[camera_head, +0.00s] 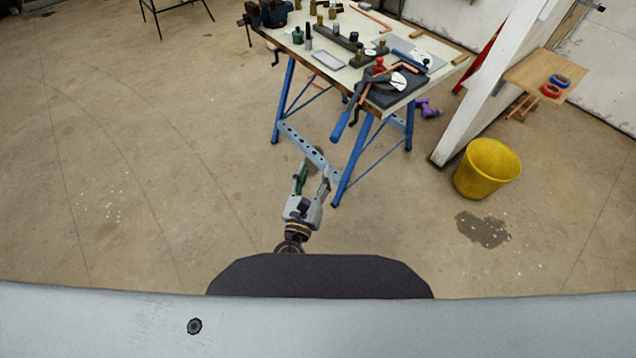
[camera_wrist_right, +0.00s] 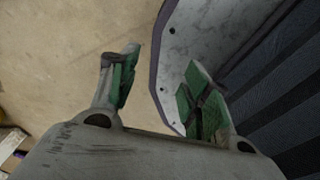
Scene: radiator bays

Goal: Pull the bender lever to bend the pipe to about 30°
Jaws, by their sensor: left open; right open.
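The pipe bender (camera_head: 397,80) sits on the front right corner of the workbench, with a white round dial. Its lever (camera_head: 340,124) has a blue grip that hangs out past the bench's front edge. A copper pipe (camera_head: 407,67) lies at the bender; its bend angle is too small to tell. My left gripper (camera_head: 312,174) is open and empty, below and in front of the bench, apart from the lever. My right gripper (camera_wrist_right: 160,75) is open with nothing between its green-padded fingers; it shows only in the right wrist view, beside a grey panel.
The workbench (camera_head: 331,75) stands on blue legs and carries a vise (camera_head: 268,14), several small fittings and a grey tray (camera_head: 328,60). A yellow bucket (camera_head: 487,168) stands right of it by a white post (camera_head: 480,100).

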